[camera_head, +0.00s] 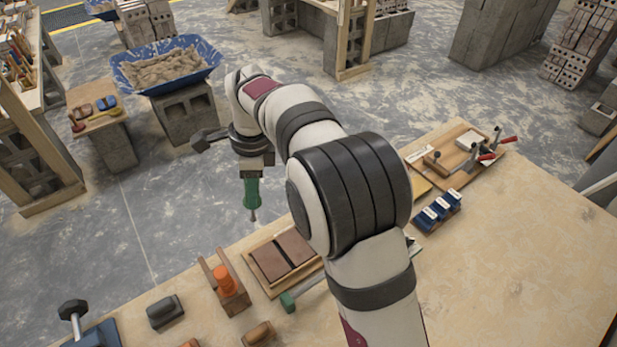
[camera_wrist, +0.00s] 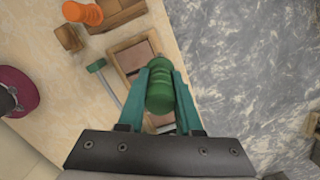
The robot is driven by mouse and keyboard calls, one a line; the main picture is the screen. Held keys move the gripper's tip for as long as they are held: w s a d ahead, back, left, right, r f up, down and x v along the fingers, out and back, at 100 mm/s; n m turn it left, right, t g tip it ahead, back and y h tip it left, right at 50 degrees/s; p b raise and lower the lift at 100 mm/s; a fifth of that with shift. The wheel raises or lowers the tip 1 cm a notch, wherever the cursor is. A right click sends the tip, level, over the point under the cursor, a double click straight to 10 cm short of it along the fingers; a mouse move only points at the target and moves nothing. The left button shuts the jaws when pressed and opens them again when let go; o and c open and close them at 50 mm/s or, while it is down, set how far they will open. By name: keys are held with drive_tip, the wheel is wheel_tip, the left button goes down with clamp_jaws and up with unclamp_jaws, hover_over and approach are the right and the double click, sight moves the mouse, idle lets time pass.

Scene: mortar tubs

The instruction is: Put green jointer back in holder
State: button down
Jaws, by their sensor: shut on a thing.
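The green jointer (camera_head: 251,193) hangs upright below my gripper (camera_head: 254,172), its metal tip pointing down, in the air beyond the bench's far edge. In the wrist view my gripper (camera_wrist: 160,72) has its teal fingers closed on the ribbed green handle (camera_wrist: 160,92). A wooden holder (camera_head: 232,300) with an upright slat stands on the bench, nearer the camera than the jointer. An orange-handled tool (camera_head: 223,278) stands in it. In the wrist view the holder (camera_wrist: 118,12) and the orange handle (camera_wrist: 82,13) are at the top left. The holder's free slot is not clear.
A wooden tray with brown bricks (camera_head: 262,283) lies right of the holder. A green-ended metal tool (camera_head: 287,302) lies in front of the tray. A dark block (camera_head: 165,311) lies left. Blue pieces (camera_head: 437,211) stand further right. The bench's right side (camera_head: 510,270) is clear.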

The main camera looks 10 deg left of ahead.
drive_tip(key=s+a+f+n+h, duration=0.1)
drive_tip(key=s+a+f+n, duration=0.1)
drive_tip(key=s+a, duration=0.5)
drive_tip(key=shift+s+a+f, duration=0.2)
drive_tip(key=shift+s+a, duration=0.2)
drive_tip(key=shift+s, duration=0.85)
drive_tip(key=shift+f, duration=1.8)
drive_tip(key=shift+f, duration=1.2)
